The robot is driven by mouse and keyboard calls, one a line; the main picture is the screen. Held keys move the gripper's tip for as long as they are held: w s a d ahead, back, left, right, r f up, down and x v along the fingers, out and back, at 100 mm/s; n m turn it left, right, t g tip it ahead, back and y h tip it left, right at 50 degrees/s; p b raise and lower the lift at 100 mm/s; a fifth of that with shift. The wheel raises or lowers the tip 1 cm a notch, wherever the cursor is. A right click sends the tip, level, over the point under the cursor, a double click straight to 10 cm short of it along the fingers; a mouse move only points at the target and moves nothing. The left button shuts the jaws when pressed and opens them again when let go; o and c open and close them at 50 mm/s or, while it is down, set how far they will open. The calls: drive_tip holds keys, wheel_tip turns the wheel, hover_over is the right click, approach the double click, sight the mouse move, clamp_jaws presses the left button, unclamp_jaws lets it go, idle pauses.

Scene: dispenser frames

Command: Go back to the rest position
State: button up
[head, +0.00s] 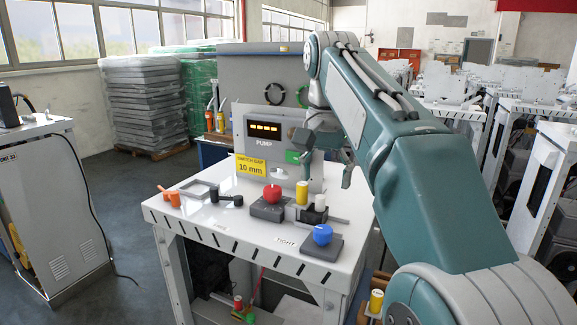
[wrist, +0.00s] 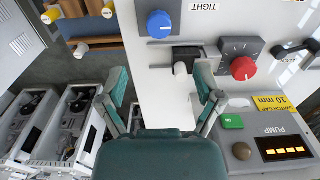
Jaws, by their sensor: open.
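My gripper (head: 327,172) hangs above the right part of the white workbench (head: 215,222), in front of the grey pump box (head: 268,132). Its two fingers are spread apart in the wrist view (wrist: 161,90), with nothing between them. My arm reaches in from the right side of the head view and bends down to the gripper. The gripper appears clear of the bench top.
A red knob (head: 271,193) and a blue knob (head: 322,234) sit on dark bases on the bench. A black handle (head: 228,200) lies left of them. A grey cabinet (head: 50,205) stands at far left; several white dispenser frames (head: 548,185) stand at right. The floor between cabinet and bench is open.

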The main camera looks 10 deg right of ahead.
drive_tip(key=s+f+n+t, duration=0.5)
drive_tip(key=s+f+n, duration=0.2)
drive_tip(key=s+f, duration=1.3)
wheel_tip(320, 180, down, 2)
drive_tip(key=shift+s, duration=0.2)
